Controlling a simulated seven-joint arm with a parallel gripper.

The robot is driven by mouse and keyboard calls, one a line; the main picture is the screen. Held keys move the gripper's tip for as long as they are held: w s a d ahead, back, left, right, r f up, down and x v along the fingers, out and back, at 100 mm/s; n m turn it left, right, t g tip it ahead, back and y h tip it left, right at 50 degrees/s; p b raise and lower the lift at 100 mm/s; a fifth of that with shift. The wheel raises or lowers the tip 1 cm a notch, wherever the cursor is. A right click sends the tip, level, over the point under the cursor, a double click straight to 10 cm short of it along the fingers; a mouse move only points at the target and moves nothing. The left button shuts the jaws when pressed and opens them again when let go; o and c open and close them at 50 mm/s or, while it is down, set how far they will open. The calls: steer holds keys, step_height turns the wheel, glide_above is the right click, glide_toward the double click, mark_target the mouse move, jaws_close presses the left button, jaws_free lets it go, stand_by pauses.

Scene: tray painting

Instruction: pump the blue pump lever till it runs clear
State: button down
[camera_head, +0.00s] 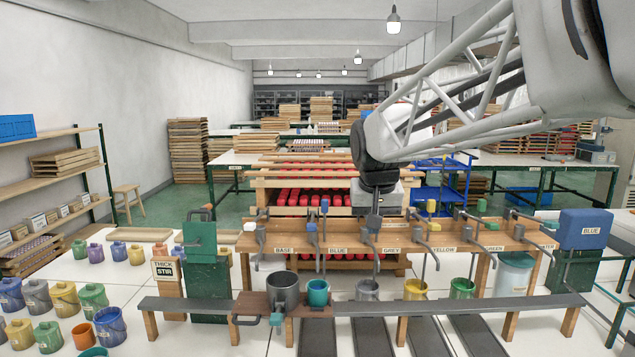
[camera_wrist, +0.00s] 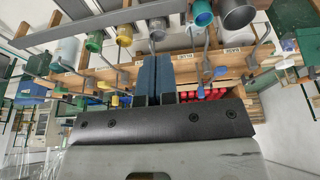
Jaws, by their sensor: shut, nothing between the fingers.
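The blue pump lever, with a small blue knob (camera_head: 324,206), stands at the wooden pump rack (camera_head: 445,240) above the sign "BLUE" (camera_head: 338,251). It appears in the wrist view as a blue knob (camera_wrist: 219,72). A teal pot (camera_head: 318,293) stands below it; I cannot make out what flows from the spout. My gripper (camera_head: 374,226) is shut and empty, just right of the blue lever, in front of the grey pump. Its two blue-grey fingers are side by side in the wrist view (camera_wrist: 158,62). It hides part of the grey pump.
Other pumps line the rack on both sides. A large dark grey pot (camera_head: 283,291), a grey pot (camera_head: 367,290), a yellow pot (camera_head: 415,289) and a green pot (camera_head: 461,288) stand near the front bench (camera_head: 470,303). Several coloured jars stand at left. A blue box (camera_head: 585,222) stands at right.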

steer(key=w+a+r, duration=0.1)
steer(key=w+a, duration=0.5)
steer(key=w, duration=0.6)
steer(key=w+a+r, duration=0.1)
steer(key=w+a, duration=0.6)
steer(key=w, duration=0.5)
steer(key=shift+w+a+t, duration=0.2)
steer(key=shift+w+t, duration=0.1)
steer(key=shift+w, duration=0.05)
steer(key=shift+f, duration=3.45)
steer(key=shift+f, duration=0.15)
